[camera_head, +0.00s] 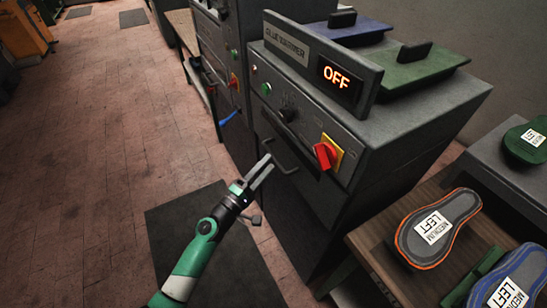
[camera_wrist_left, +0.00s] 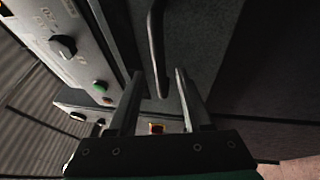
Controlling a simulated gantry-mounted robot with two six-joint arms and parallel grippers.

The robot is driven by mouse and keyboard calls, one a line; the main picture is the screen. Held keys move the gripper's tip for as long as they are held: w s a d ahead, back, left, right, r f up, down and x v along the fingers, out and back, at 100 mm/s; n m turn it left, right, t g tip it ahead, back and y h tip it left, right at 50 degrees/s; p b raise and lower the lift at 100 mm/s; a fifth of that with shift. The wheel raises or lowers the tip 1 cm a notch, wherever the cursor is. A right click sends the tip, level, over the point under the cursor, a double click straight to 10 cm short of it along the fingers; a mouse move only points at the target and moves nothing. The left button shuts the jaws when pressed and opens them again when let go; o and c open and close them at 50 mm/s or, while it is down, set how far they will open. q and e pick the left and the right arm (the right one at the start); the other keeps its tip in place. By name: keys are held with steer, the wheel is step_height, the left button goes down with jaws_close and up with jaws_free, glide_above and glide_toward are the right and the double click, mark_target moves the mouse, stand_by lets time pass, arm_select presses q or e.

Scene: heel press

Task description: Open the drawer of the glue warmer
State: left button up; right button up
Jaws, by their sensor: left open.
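The glue warmer (camera_head: 330,110) is a grey box with a lit OFF display, a black knob and a red switch. Its drawer front (camera_head: 312,182) is below the control panel and looks shut. The dark bar handle (camera_head: 279,156) is on the drawer front. My left gripper (camera_head: 265,171) is open just in front of the handle. In the left wrist view, the handle (camera_wrist_left: 157,50) appears between the two fingertips of my left gripper (camera_wrist_left: 157,74); I cannot tell whether they touch it. My right gripper is not in view.
Blue and green lids (camera_head: 420,68) sit on top of the warmer. A wooden bench (camera_head: 385,262) at the right holds insoles marked MEDIUM LEFT (camera_head: 462,207). Another grey machine (camera_head: 222,60) stands behind the warmer. The floor (camera_head: 100,140) to the left is clear.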

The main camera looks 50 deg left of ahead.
arm_select(q)
steer(key=shift+x, duration=1.95)
jaws_close()
